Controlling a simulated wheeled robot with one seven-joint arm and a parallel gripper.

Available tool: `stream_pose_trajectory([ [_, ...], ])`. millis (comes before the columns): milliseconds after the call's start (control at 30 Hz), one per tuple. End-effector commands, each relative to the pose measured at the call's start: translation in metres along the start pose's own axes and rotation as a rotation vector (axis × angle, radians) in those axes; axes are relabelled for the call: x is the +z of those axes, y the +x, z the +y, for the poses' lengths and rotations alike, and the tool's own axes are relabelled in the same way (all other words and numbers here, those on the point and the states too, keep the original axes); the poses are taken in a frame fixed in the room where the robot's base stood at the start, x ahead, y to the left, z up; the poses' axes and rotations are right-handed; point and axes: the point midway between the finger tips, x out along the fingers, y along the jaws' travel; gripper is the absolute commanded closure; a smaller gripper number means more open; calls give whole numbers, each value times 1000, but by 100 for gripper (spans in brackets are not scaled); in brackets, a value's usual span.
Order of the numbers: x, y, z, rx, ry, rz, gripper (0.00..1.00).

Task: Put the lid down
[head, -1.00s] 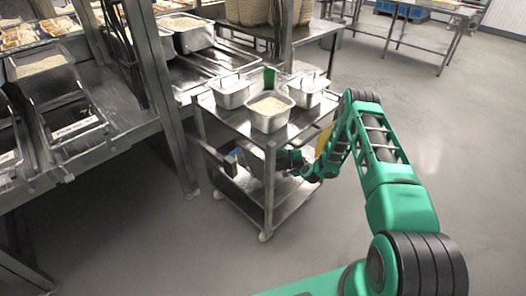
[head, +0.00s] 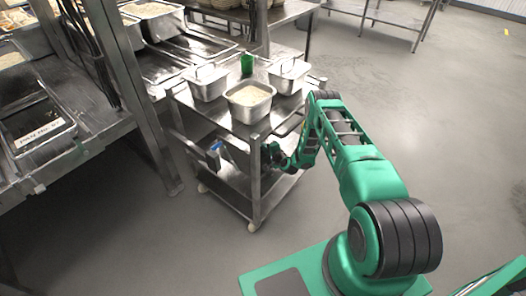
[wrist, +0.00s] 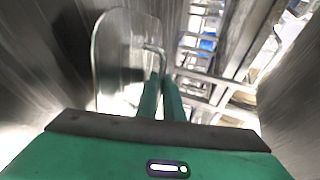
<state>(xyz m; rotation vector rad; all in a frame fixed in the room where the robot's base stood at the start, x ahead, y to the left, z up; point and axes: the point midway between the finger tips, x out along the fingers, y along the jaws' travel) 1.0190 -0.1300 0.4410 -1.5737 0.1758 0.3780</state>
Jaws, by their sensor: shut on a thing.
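My gripper (wrist: 163,82) is shut on the handle of a lid (wrist: 122,50). In the wrist view the lid is a thin, shiny panel with rounded corners, seen on edge-up tilt left of the fingers. In the head view my gripper (head: 273,153) is at the side of the metal cart (head: 258,133), below its top shelf and above its lower shelf. The lid is not clear there. An open pan of white rice (head: 250,95) stands on the cart's top. Whether the lid touches the cart cannot be told.
Two more metal pans with raised handles, a left one (head: 207,88) and a right one (head: 288,80), flank the rice pan. A green object (head: 247,64) stands behind them. A steel counter (head: 100,125) is at left. Open floor (head: 440,130) lies at right.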

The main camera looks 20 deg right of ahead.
Motion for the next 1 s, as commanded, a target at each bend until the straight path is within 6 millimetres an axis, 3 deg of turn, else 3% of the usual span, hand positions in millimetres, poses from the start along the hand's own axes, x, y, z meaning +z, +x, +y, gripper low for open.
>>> stream_pose_trajectory([
  [167, 0, 7, 17, -1, -1, -1, 100],
  [533, 0, 8, 20, -1, 0, 0, 100],
  [600, 0, 8, 21, 0, 0, -1, 78],
  [633, 0, 8, 21, 0, 0, 0, 74],
  [1000, 0, 6, 22, 4, -2, -1, 74],
])
